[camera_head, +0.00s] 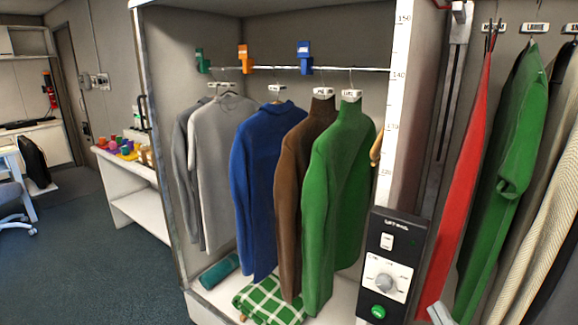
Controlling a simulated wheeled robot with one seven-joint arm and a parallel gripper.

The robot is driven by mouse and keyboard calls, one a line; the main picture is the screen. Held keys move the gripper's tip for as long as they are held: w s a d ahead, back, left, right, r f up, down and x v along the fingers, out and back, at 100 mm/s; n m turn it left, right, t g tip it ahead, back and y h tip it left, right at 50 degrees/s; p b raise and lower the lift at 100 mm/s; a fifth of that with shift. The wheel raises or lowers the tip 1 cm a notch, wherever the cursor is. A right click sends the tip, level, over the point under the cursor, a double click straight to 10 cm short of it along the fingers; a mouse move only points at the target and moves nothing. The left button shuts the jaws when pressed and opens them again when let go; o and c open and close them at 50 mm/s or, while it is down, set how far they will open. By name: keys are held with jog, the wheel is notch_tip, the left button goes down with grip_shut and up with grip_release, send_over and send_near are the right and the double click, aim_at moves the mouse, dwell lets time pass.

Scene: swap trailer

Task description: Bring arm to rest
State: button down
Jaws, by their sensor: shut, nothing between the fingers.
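My arm and gripper do not show clearly in the head view. A small pale piece (440,313) shows at the bottom edge beside the control panel; I cannot tell what it is. An open wardrobe bay fills the middle, with a rail (330,69) across it. From left to right hang grey sweaters (215,150), a blue sweater (262,180), a brown one (296,190) and a green one (340,190).
A control panel (388,268) with a knob and green button stands right of the bay. Red (465,170) and green (505,150) garments hang farther right. A checked green cloth (268,302) and teal roll (220,271) lie on the bay floor. Open floor (90,255) is at left.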

jog(key=s+a+f+m+g, duration=0.1)
jog(key=s+f+m, duration=0.2)
jog(key=s, duration=0.7)
jog(key=s+a+f+m+g, duration=0.1)
jog(key=s+f+m+g, duration=0.1)
jog(key=s+f, duration=0.4)
jog(key=s+a+f+m+g, duration=0.1)
jog(key=s+f+m, duration=0.4)
jog(key=s, duration=1)
jog(key=shift+s+a, duration=0.15)
jog(key=shift+a, duration=0.35)
jog(key=shift+f, duration=0.1)
